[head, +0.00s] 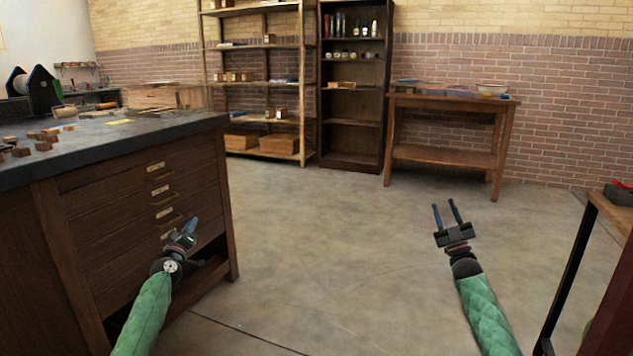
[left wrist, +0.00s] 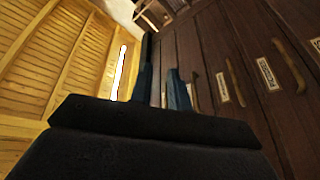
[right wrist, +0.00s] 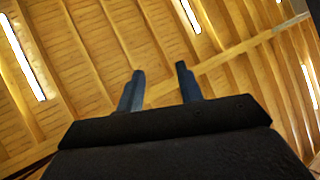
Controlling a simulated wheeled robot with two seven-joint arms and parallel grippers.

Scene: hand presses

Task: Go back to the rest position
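My left gripper (head: 188,230) is raised in front of the wooden drawer cabinet, at the left of the head view. Its two fingers show in the left wrist view (left wrist: 162,82), apart with a narrow empty gap between them. My right gripper (head: 447,212) is over the open floor at the right of the head view, its fingers pointing up and away. In the right wrist view its fingers (right wrist: 158,85) are apart with nothing between them.
The drawer cabinet (head: 130,200) with a dark top (head: 150,128) stands close at left, with a dark opening low down. A wooden table (head: 450,103) and shelves (head: 355,105) stand at the back. A bench edge (head: 610,215) is at right. The middle floor (head: 330,240) is clear.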

